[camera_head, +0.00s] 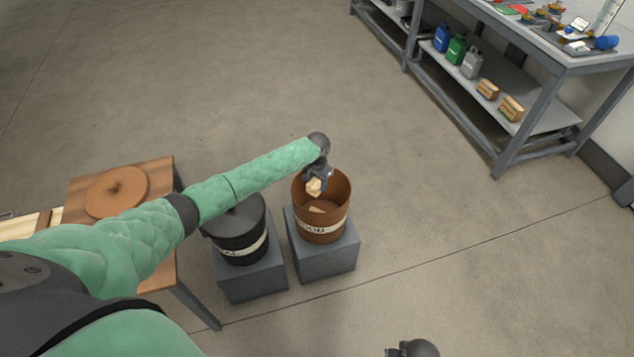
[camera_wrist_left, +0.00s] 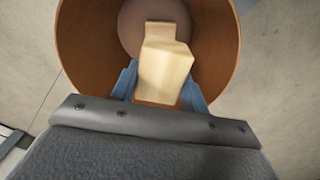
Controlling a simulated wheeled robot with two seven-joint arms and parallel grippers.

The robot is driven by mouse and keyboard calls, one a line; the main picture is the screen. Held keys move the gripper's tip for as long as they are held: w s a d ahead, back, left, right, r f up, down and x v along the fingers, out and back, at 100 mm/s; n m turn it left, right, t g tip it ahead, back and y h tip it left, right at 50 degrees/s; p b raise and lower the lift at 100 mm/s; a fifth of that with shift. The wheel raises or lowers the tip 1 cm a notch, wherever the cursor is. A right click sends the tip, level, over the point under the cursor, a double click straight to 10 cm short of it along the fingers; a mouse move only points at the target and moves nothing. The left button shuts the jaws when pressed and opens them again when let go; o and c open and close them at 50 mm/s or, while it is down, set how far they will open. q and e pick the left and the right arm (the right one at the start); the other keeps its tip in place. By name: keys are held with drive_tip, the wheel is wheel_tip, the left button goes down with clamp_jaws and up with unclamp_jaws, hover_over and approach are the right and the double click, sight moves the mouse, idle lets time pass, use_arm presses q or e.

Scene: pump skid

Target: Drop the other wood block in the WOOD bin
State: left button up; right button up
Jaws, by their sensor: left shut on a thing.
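The brown WOOD bin (camera_head: 321,223) stands open on a grey pedestal in the head view. My left gripper (camera_head: 316,182) is over its mouth, shut on a pale wood block (camera_head: 314,187). In the left wrist view the held wood block (camera_wrist_left: 165,72) sits between the blue fingers of my left gripper (camera_wrist_left: 166,85), with the bin (camera_wrist_left: 84,45) around and below it. Another pale wood piece (camera_head: 317,209) lies inside the bin, and in the wrist view it (camera_wrist_left: 160,30) shows partly behind the held block. My right gripper is not clearly in view.
A black lidded bin (camera_head: 240,232) stands on a pedestal just left of the WOOD bin. A wooden table (camera_head: 160,172) with a round brown lid (camera_head: 116,191) is further left. A workbench (camera_head: 560,70) with cans and boxes stands at upper right. The floor between is clear.

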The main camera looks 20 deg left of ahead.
sight(317, 181)
use_arm(q)
drive_tip(key=o, duration=1.1)
drive_tip(key=shift+c, duration=0.2)
drive_tip(key=shift+r, duration=0.3)
drive_tip(key=shift+r+b, duration=0.75)
drive_tip(key=shift+r, duration=2.85)
use_arm(e)
wheel_tip(317, 181, up, 6)
drive_tip(key=shift+w+a+r, duration=0.15)
drive_tip(key=shift+r, duration=0.05)
